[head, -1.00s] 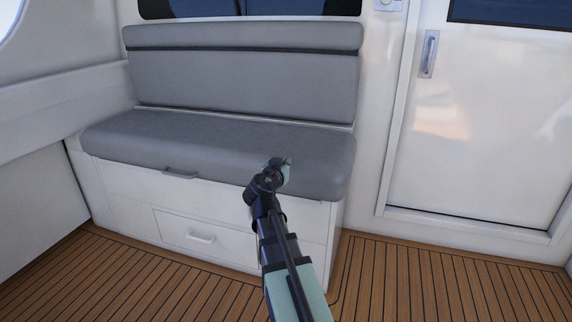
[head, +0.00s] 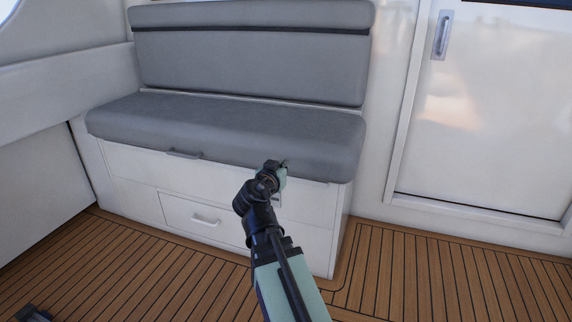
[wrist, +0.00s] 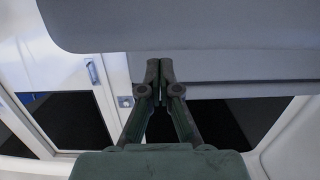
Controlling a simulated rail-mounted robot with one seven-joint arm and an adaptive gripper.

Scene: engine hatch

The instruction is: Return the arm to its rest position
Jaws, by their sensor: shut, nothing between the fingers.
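My arm reaches up from the bottom of the head view, in front of the grey bench. My gripper (wrist: 160,68) shows in the wrist view with its two dark fingers together and nothing between them. In the head view, the end of my arm overlaps the front of the seat cushion (head: 230,132) and the white bench base (head: 125,165). The fingertips are hard to make out there. I cannot tell from these views how far the gripper is from the bench.
A drawer with a handle (head: 205,220) is in the bench base. A white door (head: 480,130) with a metal handle (head: 441,36) stands at the right. The wooden plank floor (head: 430,275) is clear at the right. A small dark object (head: 33,313) shows at the bottom left.

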